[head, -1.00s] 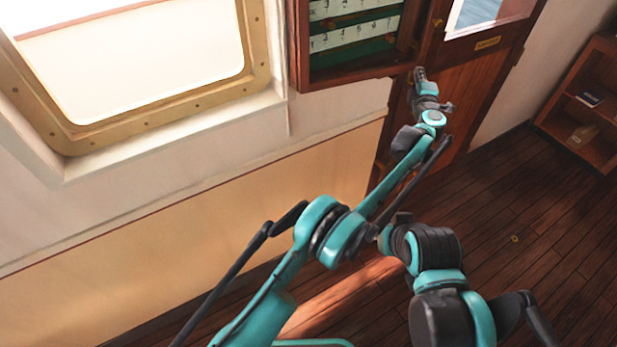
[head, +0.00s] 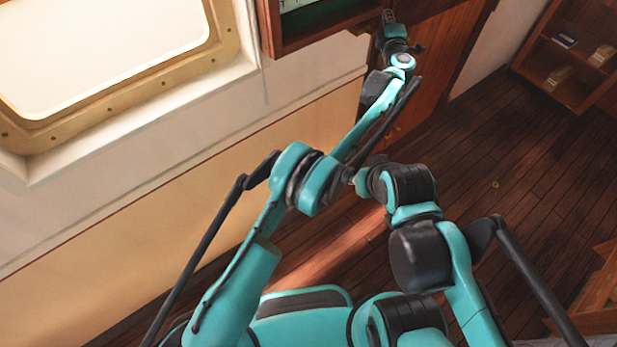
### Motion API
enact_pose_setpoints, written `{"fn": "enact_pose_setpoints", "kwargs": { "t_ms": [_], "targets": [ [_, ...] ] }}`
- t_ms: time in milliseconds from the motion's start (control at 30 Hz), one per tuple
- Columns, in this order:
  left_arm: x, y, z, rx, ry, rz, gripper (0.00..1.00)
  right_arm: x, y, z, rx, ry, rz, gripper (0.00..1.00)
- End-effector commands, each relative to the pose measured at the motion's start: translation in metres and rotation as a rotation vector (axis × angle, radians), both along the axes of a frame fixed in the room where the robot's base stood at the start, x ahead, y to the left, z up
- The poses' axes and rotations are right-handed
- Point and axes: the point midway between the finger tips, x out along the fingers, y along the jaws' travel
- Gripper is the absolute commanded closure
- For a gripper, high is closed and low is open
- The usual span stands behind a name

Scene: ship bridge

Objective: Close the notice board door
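The notice board (head: 325,30) is a reddish-brown wooden case on the wall, cut off by the top edge of the head view. A bit of its green inside (head: 302,5) shows, uncovered by a door. I cannot make out the board's door clearly. My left gripper (head: 389,17) is at the top, by the lower right corner of the case, in front of dark wood. It looks small and dark, so its fingers and any contact are unclear. My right arm bends in the lower middle; its gripper does not show.
A brass-framed window (head: 130,88) is in the wall at left. A wooden door (head: 440,62) stands behind my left gripper. A shelf (head: 545,75) with small items is at upper right. Wooden furniture (head: 600,290) edges in at lower right. The plank floor (head: 490,150) between is clear.

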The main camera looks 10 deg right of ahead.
Motion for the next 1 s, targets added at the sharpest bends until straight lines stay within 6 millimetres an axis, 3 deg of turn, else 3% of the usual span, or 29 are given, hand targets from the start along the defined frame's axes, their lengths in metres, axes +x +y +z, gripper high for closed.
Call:
{"fn": "enact_pose_setpoints", "kwargs": {
  "t_ms": [33,167,600,800,867,1000],
  "targets": [
    [0.004,0.008,0.002,0.004,-0.003,0.012,1.00,0.000,0.000,0.000,0.000,0.000,0.000,0.65],
    [-0.006,0.009,0.003,0.003,-0.002,0.013,1.00,0.000,0.000,0.000,0.000,0.000,0.000,0.65],
    [-0.073,0.011,0.002,0.001,-0.003,0.000,1.00,0.000,0.000,0.000,0.000,0.000,0.000,0.65],
    [-0.078,0.013,0.003,0.003,-0.006,-0.001,1.00,0.000,0.000,0.000,0.000,0.000,0.000,0.65],
    [-0.076,0.018,0.009,0.013,-0.014,-0.006,1.00,0.000,0.000,-0.001,0.000,0.000,0.000,0.65],
    [-0.071,0.051,0.049,0.091,-0.079,-0.051,1.00,0.000,0.000,-0.008,0.000,0.000,0.000,0.65]
  ]
}}
